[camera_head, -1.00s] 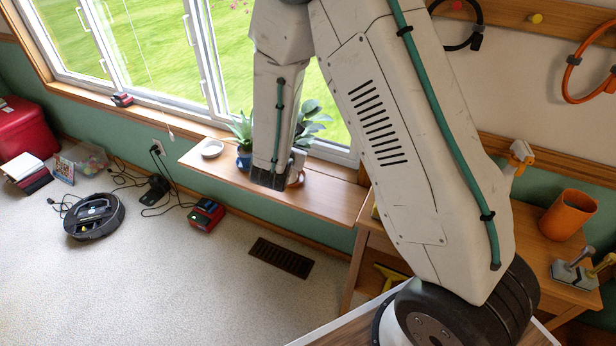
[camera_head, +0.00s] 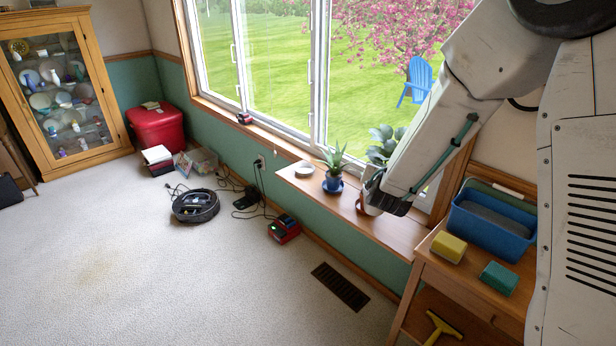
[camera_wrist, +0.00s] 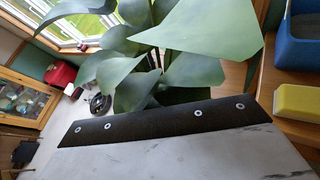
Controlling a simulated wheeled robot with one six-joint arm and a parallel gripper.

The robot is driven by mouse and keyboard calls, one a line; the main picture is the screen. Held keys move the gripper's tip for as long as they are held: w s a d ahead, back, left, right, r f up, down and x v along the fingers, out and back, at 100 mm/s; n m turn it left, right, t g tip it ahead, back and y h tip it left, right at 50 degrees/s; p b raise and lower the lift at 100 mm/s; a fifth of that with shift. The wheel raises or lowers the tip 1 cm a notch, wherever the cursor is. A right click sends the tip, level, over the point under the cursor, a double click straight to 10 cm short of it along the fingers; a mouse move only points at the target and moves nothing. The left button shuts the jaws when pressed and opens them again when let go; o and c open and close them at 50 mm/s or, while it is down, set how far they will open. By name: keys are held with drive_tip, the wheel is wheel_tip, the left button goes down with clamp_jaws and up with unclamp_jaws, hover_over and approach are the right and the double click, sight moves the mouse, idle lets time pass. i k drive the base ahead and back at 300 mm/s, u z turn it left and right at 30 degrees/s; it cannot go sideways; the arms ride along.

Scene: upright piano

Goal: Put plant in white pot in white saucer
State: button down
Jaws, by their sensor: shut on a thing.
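The plant in the white pot shows as broad grey-green leaves (camera_head: 384,142) behind my forearm, above the window ledge. Its leaves fill the upper middle of the wrist view (camera_wrist: 185,80). A sliver of the white pot (camera_head: 371,178) shows left of my gripper (camera_head: 386,203); the rest is hidden. My gripper is shut on the pot, with its dark jaw (camera_wrist: 155,122) just below the leaves in the wrist view. An orange-brown saucer edge shows beside the pot; I cannot tell whether they touch. The white saucer (camera_head: 305,170) lies empty on the ledge, further left.
A spiky plant in a blue pot (camera_head: 333,183) stands on the ledge (camera_head: 400,232) between the white saucer and my gripper. The window is close behind. At right, a side table holds a blue tub (camera_head: 492,222), a yellow sponge (camera_head: 449,246) and a green block (camera_head: 499,278).

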sight(305, 171)
drive_tip(key=u, duration=0.65)
drive_tip(key=i, duration=0.65)
drive_tip(key=u, duration=0.75)
drive_tip(key=i, duration=0.9)
drive_tip(key=z, duration=0.65)
drive_tip(key=i, duration=0.9)
drive_tip(key=z, duration=0.7)
